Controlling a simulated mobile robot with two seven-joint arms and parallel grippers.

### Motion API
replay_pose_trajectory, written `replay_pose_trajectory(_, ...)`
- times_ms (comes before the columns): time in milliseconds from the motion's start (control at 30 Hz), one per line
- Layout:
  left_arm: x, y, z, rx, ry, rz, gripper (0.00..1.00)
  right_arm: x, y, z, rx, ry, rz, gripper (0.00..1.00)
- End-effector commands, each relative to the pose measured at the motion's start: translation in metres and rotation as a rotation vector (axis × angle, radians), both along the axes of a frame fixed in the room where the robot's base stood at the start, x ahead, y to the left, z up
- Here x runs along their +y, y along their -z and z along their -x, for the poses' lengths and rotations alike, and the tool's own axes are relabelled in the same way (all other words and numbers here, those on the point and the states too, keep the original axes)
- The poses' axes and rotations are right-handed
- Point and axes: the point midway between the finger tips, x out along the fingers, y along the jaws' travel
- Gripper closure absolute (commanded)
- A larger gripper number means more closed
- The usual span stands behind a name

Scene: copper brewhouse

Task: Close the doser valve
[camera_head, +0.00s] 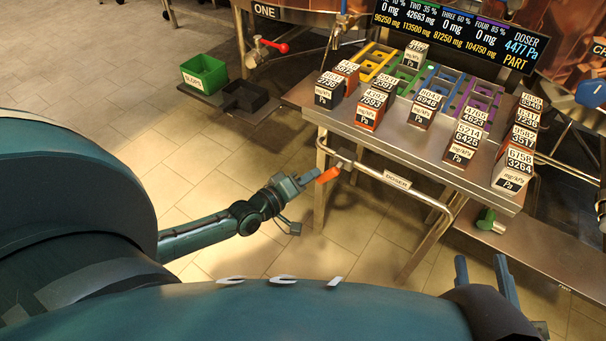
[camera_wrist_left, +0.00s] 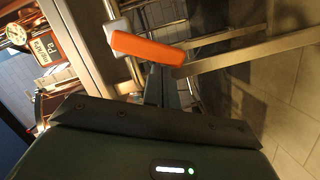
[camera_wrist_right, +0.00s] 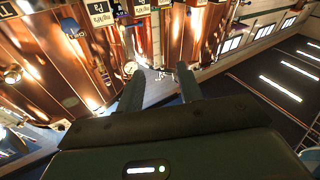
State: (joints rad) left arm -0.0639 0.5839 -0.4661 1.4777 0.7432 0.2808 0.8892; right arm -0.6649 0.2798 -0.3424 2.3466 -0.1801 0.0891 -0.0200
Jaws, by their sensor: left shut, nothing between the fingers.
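The doser valve's orange lever handle (camera_head: 328,174) sits on the pipe along the table's front, left of the DOSER label (camera_head: 397,179). In the left wrist view the orange handle (camera_wrist_left: 148,47) lies just beyond my fingertips. My left gripper (camera_head: 308,178) is shut and empty, with its tips close to the handle's left end. I cannot tell whether they touch it. My right gripper (camera_head: 484,264) is open and empty at the lower right, away from the valve; its spread fingers show in the right wrist view (camera_wrist_right: 160,88). The display (camera_head: 462,32) reads DOSER 4477 Pa and PART.
Several labelled blocks and coloured racks (camera_head: 428,82) stand on the steel table (camera_head: 400,147). A green bin (camera_head: 204,74) sits at the left. A red-handled valve (camera_head: 272,46) is behind, and a green-handled one (camera_head: 487,219) is at right. The floor in front is clear.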

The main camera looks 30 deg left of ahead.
Motion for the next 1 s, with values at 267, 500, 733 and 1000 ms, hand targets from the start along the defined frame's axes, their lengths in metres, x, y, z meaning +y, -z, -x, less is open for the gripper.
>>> replay_pose_trajectory(267,-0.011,0.017,0.001,0.019,0.002,0.245,1.00,0.004,0.005,-0.003,-0.004,-0.023,-0.074,0.64)
replay_pose_trajectory(500,-0.019,0.020,0.001,0.031,0.001,0.401,1.00,0.006,0.003,-0.003,-0.002,-0.036,-0.107,0.64)
replay_pose_trajectory(733,-0.024,0.022,0.002,0.031,0.001,0.393,1.00,0.007,0.004,-0.003,0.002,-0.039,-0.119,0.64)
replay_pose_trajectory(1000,-0.026,0.023,0.002,0.031,0.001,0.390,1.00,0.007,-0.002,-0.002,-0.009,-0.043,-0.127,0.64)
